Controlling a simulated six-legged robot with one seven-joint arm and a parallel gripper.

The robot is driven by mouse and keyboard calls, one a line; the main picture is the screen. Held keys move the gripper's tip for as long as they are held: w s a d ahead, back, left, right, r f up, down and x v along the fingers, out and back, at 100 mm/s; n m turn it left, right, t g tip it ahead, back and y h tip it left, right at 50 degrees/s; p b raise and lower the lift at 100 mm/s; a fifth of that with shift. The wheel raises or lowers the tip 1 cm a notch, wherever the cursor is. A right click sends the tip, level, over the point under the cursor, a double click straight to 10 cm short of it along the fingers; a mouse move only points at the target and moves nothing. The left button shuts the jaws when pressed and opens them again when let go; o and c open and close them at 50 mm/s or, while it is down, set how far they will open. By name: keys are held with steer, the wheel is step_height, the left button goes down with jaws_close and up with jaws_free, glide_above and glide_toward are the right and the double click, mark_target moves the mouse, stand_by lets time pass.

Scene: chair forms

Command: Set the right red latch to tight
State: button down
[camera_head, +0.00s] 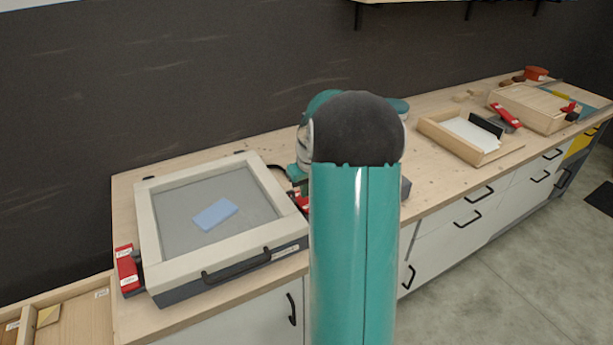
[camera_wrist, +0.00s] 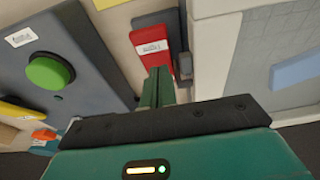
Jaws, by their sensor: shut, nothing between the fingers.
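The right red latch (camera_head: 301,202) shows at the right side of a pale-framed box (camera_head: 148,215), partly hidden behind my arm. In the wrist view a red latch (camera_wrist: 150,47) with a white label lies beside the pale frame (camera_wrist: 218,60); it appears to be this right latch. The label is too small to read. My gripper (camera_wrist: 158,74) is shut and empty, its green fingertips at the near end of the latch. I cannot tell whether they touch it. The head view hides my gripper behind the arm. A left red latch (camera_head: 127,269) sits at the box's left side.
A grey panel with a green button (camera_wrist: 50,71) stands left of the latch in the wrist view. A blue sheet (camera_head: 215,214) lies inside the frame. A wooden tray (camera_head: 450,140) and other items stand farther right on the bench, with bare wood between.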

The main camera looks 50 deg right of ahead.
mark_target(308, 206)
steer(key=shift+s+a+f, duration=0.1)
steer(key=shift+s+f, duration=0.1)
steer(key=shift+f, duration=0.4)
steer(key=shift+s+f, duration=0.15)
steer(key=shift+f, duration=0.45)
steer(key=shift+s+a+f+t+h, duration=0.15)
steer(key=shift+s+f+t+h, duration=0.15)
steer(key=shift+s+t, duration=0.35)
steer(key=shift+s+f+t, duration=0.15)
steer(key=shift+t, duration=0.5)
steer(key=shift+s+a+f, duration=0.25)
steer(key=shift+s+f, duration=0.2)
steer(key=shift+f, duration=0.15)
steer(key=shift+r, duration=0.55)
steer(key=s+v, duration=0.1)
steer(key=v, duration=1.1)
steer(key=shift+s+a, duration=0.35)
steer(key=shift+a, duration=0.1)
